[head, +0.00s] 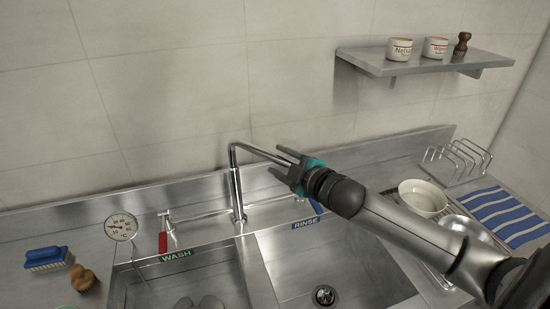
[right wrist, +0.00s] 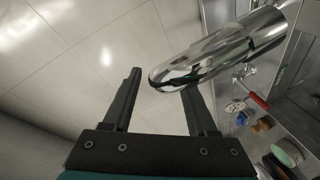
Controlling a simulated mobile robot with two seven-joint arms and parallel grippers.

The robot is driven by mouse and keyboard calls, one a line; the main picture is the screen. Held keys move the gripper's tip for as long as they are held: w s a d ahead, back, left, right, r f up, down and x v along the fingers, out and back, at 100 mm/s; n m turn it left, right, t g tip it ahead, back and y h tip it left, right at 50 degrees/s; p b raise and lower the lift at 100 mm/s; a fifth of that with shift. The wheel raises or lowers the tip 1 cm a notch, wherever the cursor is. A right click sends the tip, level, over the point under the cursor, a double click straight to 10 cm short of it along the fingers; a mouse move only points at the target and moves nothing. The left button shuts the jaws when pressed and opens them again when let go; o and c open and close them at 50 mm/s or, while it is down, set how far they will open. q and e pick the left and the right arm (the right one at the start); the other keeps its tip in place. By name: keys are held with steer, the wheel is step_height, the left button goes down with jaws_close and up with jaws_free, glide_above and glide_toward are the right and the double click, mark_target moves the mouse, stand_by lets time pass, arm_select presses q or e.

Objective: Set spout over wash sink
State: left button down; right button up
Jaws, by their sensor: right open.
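The chrome spout (head: 252,150) rises from the tap column (head: 237,195) behind the sinks and reaches to the right, toward the rinse side. The wash sink (head: 228,277), labelled WASH, is left of the divider; the rinse sink (head: 362,262) is right of it. My right gripper (head: 276,162) is open at the spout's outer end. In the right wrist view the spout (right wrist: 215,55) looms large, its rounded end between the tips of my open gripper (right wrist: 160,80) and overlapping one finger. I cannot tell whether they touch. My left gripper is not in view.
A red-handled tap lever (head: 163,242) and a dial thermometer (head: 121,226) stand left of the spout. A blue brush (head: 47,260) lies far left. Bowls (head: 422,197) and a rack (head: 457,160) are at right. A wall shelf (head: 425,63) holds pots above.

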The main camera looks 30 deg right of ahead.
steer(key=shift+x, duration=1.3)
jaws_close()
stand_by(0.6)
